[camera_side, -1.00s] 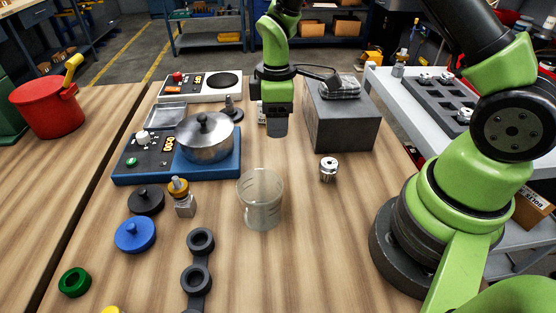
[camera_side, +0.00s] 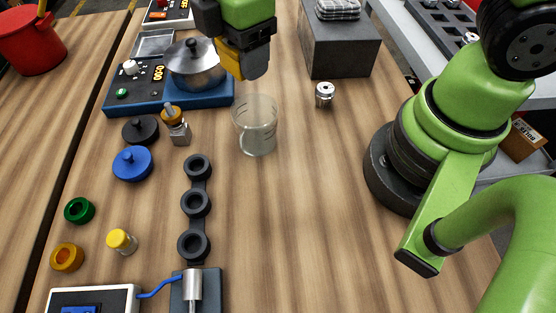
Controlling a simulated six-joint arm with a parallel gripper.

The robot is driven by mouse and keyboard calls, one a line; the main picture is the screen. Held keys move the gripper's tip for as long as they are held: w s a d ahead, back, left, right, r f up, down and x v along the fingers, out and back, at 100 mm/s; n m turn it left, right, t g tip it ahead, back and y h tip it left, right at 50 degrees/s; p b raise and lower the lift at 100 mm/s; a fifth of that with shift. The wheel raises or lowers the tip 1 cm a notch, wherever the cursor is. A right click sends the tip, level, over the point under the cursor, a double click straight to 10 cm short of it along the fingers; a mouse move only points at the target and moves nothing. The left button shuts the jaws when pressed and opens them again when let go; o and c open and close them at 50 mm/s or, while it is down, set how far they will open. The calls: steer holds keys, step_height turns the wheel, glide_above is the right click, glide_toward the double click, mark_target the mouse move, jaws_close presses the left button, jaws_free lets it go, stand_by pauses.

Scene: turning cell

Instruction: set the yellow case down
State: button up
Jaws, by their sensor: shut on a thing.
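My gripper (camera_side: 254,70) is at the top middle of the side view, above the table and just behind the glass beaker (camera_side: 255,128). It is shut on the yellow case (camera_side: 231,61), which shows as a yellow strip at the left of the jaws. The fingers hide most of the case. The case appears to be held above the table, though its exact height is hard to judge.
Left of the gripper is a steel pot (camera_side: 194,66) on a blue hot plate (camera_side: 213,94). A small metal cylinder (camera_side: 324,95) and a dark grey block (camera_side: 340,50) stand right. A black holder (camera_side: 196,202) lies in front. Table right of the beaker is clear.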

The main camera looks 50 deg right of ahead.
steer(key=s+a+n, duration=0.7)
steer(key=s+a, duration=0.1)
steer(key=n, duration=0.4)
glide_above(278, 223)
step_height(278, 223, down, 4)
step_height(278, 223, down, 11)
steer(key=shift+f, duration=0.1)
steer(key=o, duration=1)
steer(key=shift+f, duration=0.1)
step_height(278, 223, up, 12)
steer(key=shift+r, duration=0.25)
